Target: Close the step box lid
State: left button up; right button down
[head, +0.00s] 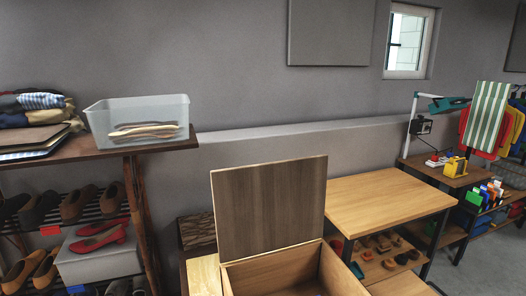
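The step box (341,274) stands at the bottom centre of the head view, and its lower part is cut off by the frame edge. It is a light wooden box, and the part of its inside that shows looks empty. Its lid (270,210) is a darker wood-grain panel standing up nearly vertical along the far edge of the box, so the box is open. Neither of my grippers shows in the head view.
A wooden table (385,203) with small items on a shelf beneath stands right of the box. At left, a shelf (100,147) holds a clear bin (138,118) above shoes. A grey ledge (290,140) runs behind the lid.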

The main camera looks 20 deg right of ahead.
aim_at(263, 208)
jog(key=k+l+u, duration=0.1)
jog(key=l+u, duration=0.2)
jog(key=l, duration=0.15)
jog(key=k+l+u, duration=0.25)
jog(key=l, duration=0.15)
jog(key=l+u, duration=0.3)
jog(key=k+l, duration=0.05)
jog(key=l, duration=0.05)
